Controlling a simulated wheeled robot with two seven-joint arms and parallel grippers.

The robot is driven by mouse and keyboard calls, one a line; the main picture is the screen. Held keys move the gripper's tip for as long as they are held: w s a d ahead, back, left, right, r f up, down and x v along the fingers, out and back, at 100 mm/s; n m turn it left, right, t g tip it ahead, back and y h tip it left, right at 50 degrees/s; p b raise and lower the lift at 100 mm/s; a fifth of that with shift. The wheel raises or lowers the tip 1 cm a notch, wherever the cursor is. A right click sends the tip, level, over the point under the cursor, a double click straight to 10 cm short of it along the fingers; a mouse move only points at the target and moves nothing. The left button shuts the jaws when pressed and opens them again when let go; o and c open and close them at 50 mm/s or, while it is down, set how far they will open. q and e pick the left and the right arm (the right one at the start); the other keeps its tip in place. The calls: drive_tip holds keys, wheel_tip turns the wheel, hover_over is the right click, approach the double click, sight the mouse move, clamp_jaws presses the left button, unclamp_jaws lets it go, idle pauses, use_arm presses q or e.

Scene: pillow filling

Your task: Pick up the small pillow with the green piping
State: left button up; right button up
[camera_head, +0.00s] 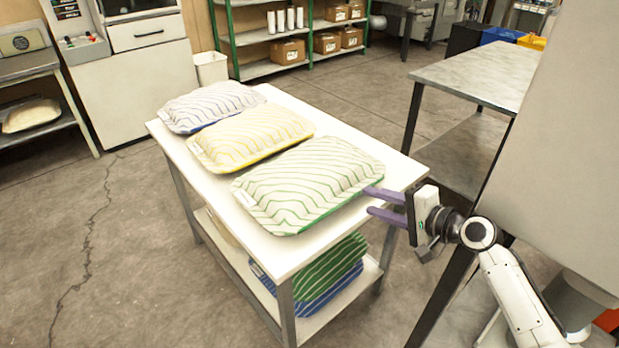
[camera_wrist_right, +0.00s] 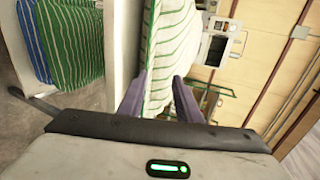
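The small pillow with green piping (camera_head: 308,183) lies flat on the white table, nearest to me of the three pillows there. It is pale with green stripes and also shows in the right wrist view (camera_wrist_right: 163,62). My right gripper (camera_head: 377,203) is at the pillow's right edge, its two purple fingers apart. In the right wrist view the fingers (camera_wrist_right: 158,95) stand on either side of the pillow's near edge; whether they touch it I cannot tell. My left gripper is not in view.
Pillows with yellow piping (camera_head: 250,137) and blue-purple piping (camera_head: 211,106) lie behind on the white table (camera_head: 285,250). Green and blue striped pillows (camera_head: 330,266) sit on its lower shelf. A grey table (camera_head: 485,75) stands at the right; floor is clear at the left.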

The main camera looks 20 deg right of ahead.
sight(344, 201)
drive_tip(key=w+f+b, duration=0.1)
drive_tip(key=w+a+f+b, duration=0.1)
drive_tip(key=w+f+b, duration=0.2)
drive_tip(key=b, duration=0.1)
drive_tip(key=shift+w+a+f, duration=0.15)
drive_tip(key=shift+a+f, duration=0.2)
drive_tip(key=shift+f, duration=0.05)
drive_tip(key=b+x, duration=0.1)
drive_tip(key=x, duration=0.2)
drive_tip(key=shift+w+a+f, duration=0.1)
drive_tip(key=shift+w, duration=0.15)
drive_tip(key=shift+w+a+f+b, duration=0.2)
drive_tip(key=shift+w+b, duration=0.15)
drive_tip(key=shift+w, duration=0.2)
drive_tip(key=shift+w+a+f, duration=0.1)
drive_tip(key=shift+w, duration=0.2)
clamp_jaws()
drive_tip(key=shift+f, duration=0.1)
